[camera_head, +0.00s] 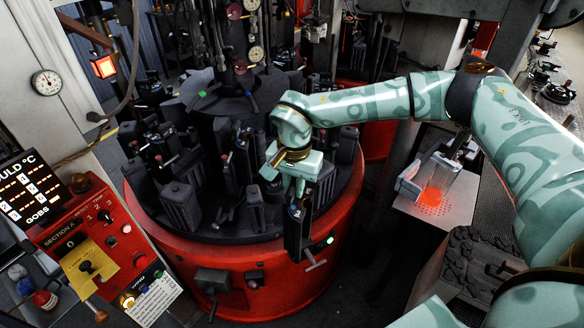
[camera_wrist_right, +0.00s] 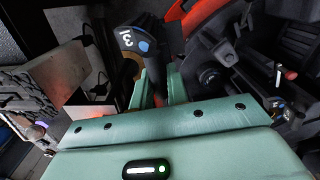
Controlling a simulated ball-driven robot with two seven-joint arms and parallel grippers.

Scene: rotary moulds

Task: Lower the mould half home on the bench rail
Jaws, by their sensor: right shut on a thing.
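My right gripper (camera_head: 296,190) reaches in from the right and hangs over the front rim of the round red machine. It is shut on a dark mould half (camera_head: 297,232), which hangs below the fingers, roughly upright. In the right wrist view the mint fingers (camera_wrist_right: 158,88) close on the mould half (camera_wrist_right: 138,45), which shows a white number and a blue dot. The gripper hides part of its top. I cannot make out the bench rail for certain; a bench-like surface with dark parts (camera_head: 552,80) stands at the far right. My left gripper is not in view.
The red rotary machine (camera_head: 255,268) carries several dark moulds close around the held piece. A control panel (camera_head: 95,235) stands at the left. At the right are a metal plate with a glowing orange patch (camera_head: 430,200) and a dark block surface (camera_head: 470,262).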

